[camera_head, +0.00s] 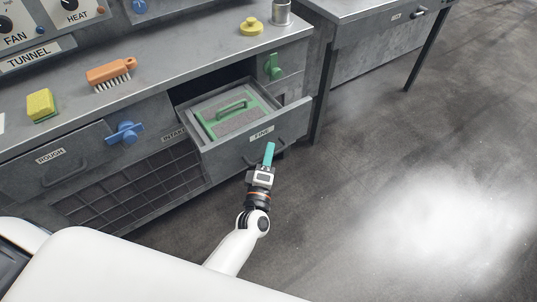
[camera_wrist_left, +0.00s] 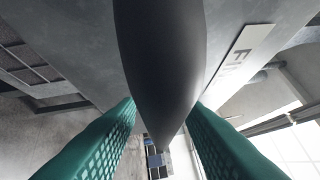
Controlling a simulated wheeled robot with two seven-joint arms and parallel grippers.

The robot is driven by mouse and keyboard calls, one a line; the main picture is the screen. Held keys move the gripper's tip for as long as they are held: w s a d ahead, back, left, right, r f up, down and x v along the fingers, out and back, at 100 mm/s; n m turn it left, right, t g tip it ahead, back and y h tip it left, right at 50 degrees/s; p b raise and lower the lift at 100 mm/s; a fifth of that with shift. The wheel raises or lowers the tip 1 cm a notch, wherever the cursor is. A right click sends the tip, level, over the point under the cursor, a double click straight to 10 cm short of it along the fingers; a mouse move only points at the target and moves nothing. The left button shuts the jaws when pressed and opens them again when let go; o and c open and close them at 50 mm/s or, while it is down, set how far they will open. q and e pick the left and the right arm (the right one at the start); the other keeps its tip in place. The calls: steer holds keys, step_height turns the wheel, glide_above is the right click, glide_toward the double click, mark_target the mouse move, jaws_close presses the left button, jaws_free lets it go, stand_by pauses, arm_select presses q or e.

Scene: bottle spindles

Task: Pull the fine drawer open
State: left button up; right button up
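The fine drawer (camera_head: 291,127), a grey metal drawer labelled FINE, stands pulled partway out of the bench in the head view. A green-framed grey screen with a green grip (camera_head: 232,108) lies inside it. My left gripper (camera_head: 268,154) is at the drawer's front, with its teal fingers at the dark handle. In the left wrist view the handle (camera_wrist_left: 160,60) runs between the two teal fingers (camera_wrist_left: 165,110), which close on it from both sides. The label shows partly at the right there. My right gripper is not in view.
A rough drawer (camera_head: 55,165) is shut at the left. A blue knob (camera_head: 125,132) and a green knob (camera_head: 274,67) sit on the bench front. A brush (camera_head: 109,72), a sponge (camera_head: 40,103) and a yellow weight (camera_head: 251,27) are on top. The floor at right is clear.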

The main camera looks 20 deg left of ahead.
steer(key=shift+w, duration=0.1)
arm_select(q)
steer(key=shift+s, duration=0.3)
steer(key=s+d+f, duration=0.1)
steer(key=s, duration=1)
steer(key=shift+d+f, duration=0.15)
steer(key=shift+f, duration=0.1)
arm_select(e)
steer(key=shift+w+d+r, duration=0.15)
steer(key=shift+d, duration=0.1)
arm_select(q)
steer(key=shift+s, duration=0.1)
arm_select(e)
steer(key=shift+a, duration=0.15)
